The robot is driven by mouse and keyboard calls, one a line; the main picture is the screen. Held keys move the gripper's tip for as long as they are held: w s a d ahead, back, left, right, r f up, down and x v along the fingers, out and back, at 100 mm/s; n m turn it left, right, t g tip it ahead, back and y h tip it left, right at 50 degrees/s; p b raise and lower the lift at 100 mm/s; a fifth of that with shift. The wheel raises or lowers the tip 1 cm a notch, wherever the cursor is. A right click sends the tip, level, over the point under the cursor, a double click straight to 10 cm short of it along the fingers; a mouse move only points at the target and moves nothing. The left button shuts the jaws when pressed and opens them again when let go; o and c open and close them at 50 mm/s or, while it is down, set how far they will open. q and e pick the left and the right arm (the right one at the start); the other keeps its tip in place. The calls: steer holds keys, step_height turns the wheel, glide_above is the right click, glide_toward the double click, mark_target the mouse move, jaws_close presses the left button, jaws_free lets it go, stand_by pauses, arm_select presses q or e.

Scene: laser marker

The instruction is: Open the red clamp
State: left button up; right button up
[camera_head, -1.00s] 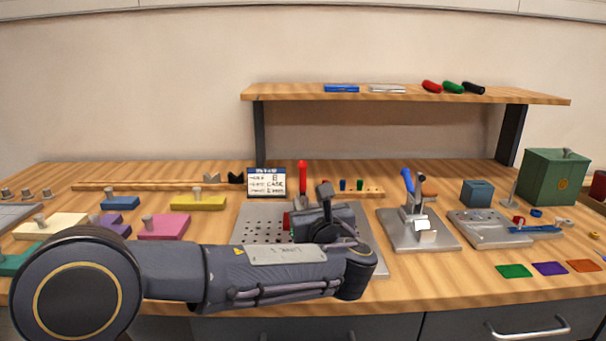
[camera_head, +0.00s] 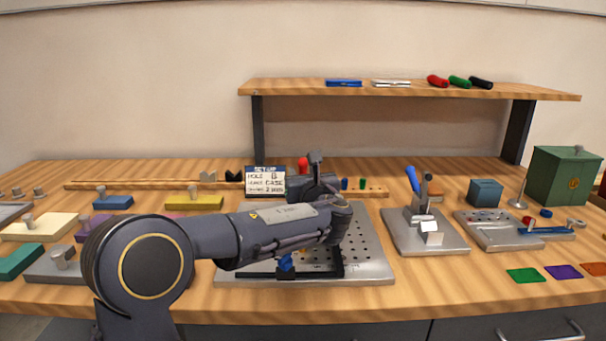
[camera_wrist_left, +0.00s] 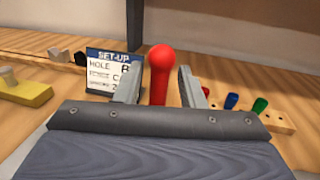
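The red clamp's handle (camera_head: 302,165) stands upright behind my left arm in the head view; its lower part and base are hidden. In the left wrist view the red handle (camera_wrist_left: 161,72) rises between the two fingers of my left gripper (camera_wrist_left: 160,88). The fingers are apart, one on each side, with a gap showing beside the handle. The clamp stands at the grey perforated plate (camera_head: 372,262). My right gripper is in neither view.
A set-up card (camera_head: 265,181) stands left of the red handle. A blue-handled clamp (camera_head: 412,180) on its own plate is to the right. A rack of small pegs (camera_head: 375,191) lies behind. A shelf (camera_head: 400,91) spans the back. A blue knob (camera_head: 286,262) shows below my arm.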

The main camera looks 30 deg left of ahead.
arm_select(q)
steer(key=shift+w+a, duration=0.3)
steer(key=shift+c, duration=0.5)
jaws_close()
